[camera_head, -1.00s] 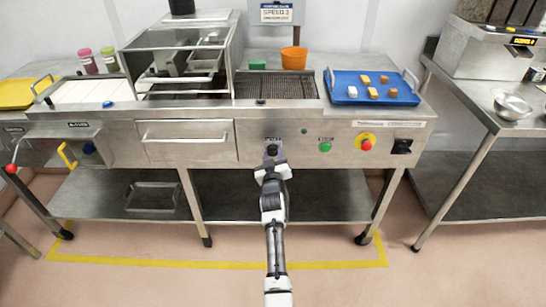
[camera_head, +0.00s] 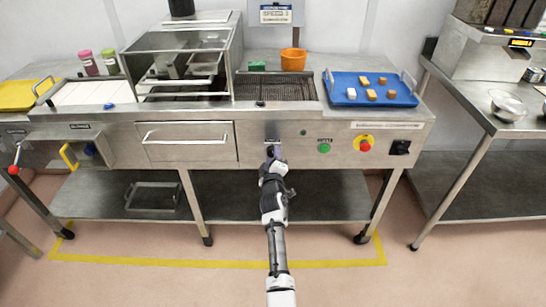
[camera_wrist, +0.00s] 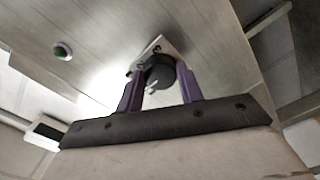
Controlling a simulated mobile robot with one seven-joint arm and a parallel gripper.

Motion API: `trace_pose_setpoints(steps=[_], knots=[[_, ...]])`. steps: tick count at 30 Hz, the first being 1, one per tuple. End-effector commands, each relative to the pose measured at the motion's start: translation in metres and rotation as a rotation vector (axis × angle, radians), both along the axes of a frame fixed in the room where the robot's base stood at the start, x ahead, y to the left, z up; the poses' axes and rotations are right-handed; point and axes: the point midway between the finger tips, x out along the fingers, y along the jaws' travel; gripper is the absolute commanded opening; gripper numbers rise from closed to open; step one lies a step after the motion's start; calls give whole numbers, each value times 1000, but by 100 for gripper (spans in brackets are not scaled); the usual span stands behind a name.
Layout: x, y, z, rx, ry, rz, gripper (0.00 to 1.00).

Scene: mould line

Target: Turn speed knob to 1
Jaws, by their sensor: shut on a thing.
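The speed knob (camera_wrist: 160,72) is a round black knob with a light pointer mark, on a pale plate on the steel front panel in the wrist view. My gripper (camera_wrist: 159,80) has its two purple fingers on either side of the knob, shut on it. In the head view my gripper (camera_head: 273,153) is at the panel below the middle of the machine and hides the knob. The plate's scale is mostly hidden, and I cannot read which number the pointer faces. A sign (camera_head: 275,14) above the machine appears to read "SPEED 3".
Right of my gripper on the panel are a green button (camera_head: 324,148), a red stop button on yellow (camera_head: 365,145) and a black switch (camera_head: 399,147). A blue tray (camera_head: 345,101) with several small pieces and an orange bucket (camera_head: 293,60) stand on top. A drawer (camera_head: 188,141) is at left.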

Motion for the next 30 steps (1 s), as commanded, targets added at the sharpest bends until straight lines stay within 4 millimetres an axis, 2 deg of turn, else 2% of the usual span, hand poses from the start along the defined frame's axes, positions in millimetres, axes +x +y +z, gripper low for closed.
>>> trace_pose_setpoints(steps=[15,16,20,30], knots=[[0,1,-1,-20,2,1,14],[0,1,-1,-19,2,1,41],[0,0,-1,-18,1,1,58],[-3,0,0,-17,1,-1,58]])
